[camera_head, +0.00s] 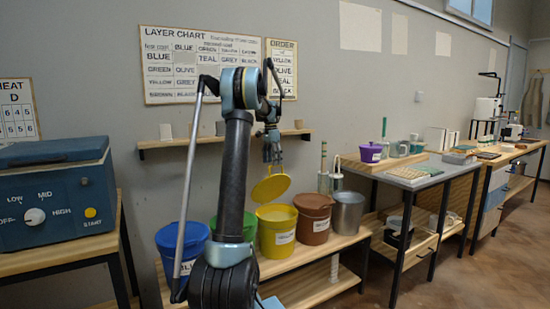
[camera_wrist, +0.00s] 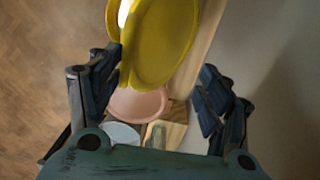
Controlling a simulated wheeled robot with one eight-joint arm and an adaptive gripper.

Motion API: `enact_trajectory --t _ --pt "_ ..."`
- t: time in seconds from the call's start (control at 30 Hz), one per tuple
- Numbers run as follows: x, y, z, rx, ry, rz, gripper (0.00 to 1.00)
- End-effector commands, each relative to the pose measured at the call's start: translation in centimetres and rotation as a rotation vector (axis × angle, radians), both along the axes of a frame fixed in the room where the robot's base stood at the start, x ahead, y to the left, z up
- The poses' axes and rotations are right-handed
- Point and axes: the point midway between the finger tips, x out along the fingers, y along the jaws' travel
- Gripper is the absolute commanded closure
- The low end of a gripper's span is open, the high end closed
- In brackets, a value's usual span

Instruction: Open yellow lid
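The yellow bucket (camera_head: 277,236) stands on the low wooden shelf between a green and a brown bucket. Its yellow lid (camera_head: 271,188) is raised and tilted up above the bucket's rim. My gripper (camera_head: 272,153) is above the lid, near the wall shelf. In the wrist view the yellow lid (camera_wrist: 168,42) fills the upper middle. My gripper's fingers (camera_wrist: 158,100) are spread wide and empty. The left finger overlaps the lid's edge in that view; I cannot tell whether they touch.
A blue bucket (camera_head: 180,246), green bucket (camera_head: 243,229), brown bucket (camera_head: 312,222) and grey metal bucket (camera_head: 347,213) share the shelf. The wall shelf (camera_head: 210,140) is close behind my gripper. A blue kiln (camera_head: 60,195) stands left, and a worktable (camera_head: 412,172) right.

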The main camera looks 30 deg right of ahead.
Motion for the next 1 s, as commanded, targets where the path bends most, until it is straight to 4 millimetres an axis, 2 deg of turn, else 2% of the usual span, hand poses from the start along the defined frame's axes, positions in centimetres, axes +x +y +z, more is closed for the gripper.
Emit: enact_trajectory --t 0.07,0.3,0.33,0.43,0.6,1.0 --pt "0.1 0.2 -0.1 0.002 -0.007 0.003 0.44" --pt "-1.3 0.1 1.1 0.002 -0.018 0.002 0.24" --pt "-1.5 0.1 1.2 0.002 -0.019 0.002 0.26" --pt "-2.0 0.1 1.7 0.002 -0.022 0.001 0.41" --pt "-2.3 0.1 1.9 0.001 -0.025 0.0 0.52" --pt "-2.4 0.0 2.3 0.001 -0.027 -0.001 0.57"
